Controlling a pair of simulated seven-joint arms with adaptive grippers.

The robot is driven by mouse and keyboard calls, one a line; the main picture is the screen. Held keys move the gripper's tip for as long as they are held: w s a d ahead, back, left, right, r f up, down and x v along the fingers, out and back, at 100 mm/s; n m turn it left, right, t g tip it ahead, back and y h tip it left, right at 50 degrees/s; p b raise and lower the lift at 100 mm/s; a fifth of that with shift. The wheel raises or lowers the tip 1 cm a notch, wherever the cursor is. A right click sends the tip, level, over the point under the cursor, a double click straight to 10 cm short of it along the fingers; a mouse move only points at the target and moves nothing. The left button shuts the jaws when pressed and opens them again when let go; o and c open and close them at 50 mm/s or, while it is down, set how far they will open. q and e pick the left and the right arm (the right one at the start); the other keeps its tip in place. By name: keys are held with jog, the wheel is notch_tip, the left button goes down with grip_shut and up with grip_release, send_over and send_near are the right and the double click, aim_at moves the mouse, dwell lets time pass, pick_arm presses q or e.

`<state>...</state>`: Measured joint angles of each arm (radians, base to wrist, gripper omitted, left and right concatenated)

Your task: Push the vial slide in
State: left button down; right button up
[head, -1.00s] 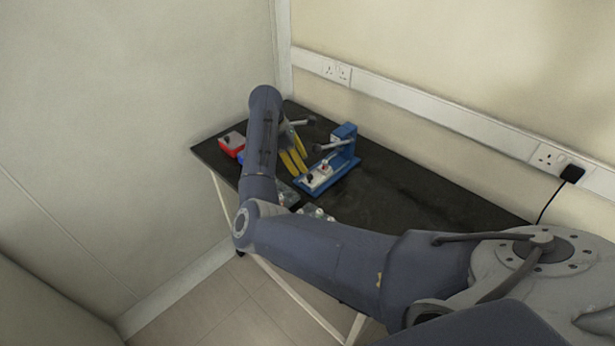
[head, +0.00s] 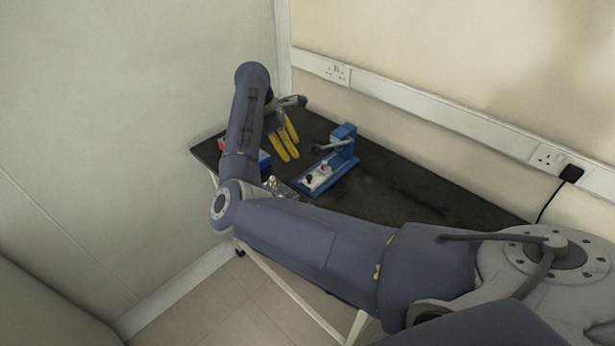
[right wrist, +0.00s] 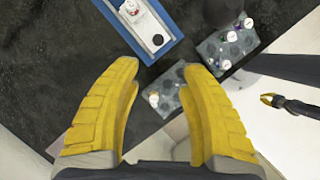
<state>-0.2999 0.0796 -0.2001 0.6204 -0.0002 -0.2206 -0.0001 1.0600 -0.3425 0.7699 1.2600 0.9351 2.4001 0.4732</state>
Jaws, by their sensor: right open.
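The blue press (head: 343,150) stands on the black table. Its white vial slide (head: 318,180) lies on the blue base at the near end, with a black knob and a small red-and-white vial on it. The slide also shows at the top of the right wrist view (right wrist: 145,25). My right gripper (head: 287,138) has yellow fingers, is open and empty, and is left of the press, apart from it. In the right wrist view its fingers (right wrist: 160,75) are spread below the slide.
Grey racks with capped vials (right wrist: 228,45) lie near the table's front edge; one is partly behind my arm in the head view (head: 280,187). A red box (head: 222,144) and a blue item (head: 264,158) are mostly hidden. The table right of the press is clear.

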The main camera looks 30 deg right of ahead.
aim_at(309, 176)
jog(key=x, duration=1.3)
jog(key=shift+d+f, duration=0.2)
jog(key=shift+d, duration=0.15)
jog(key=shift+o, duration=0.3)
grip_shut()
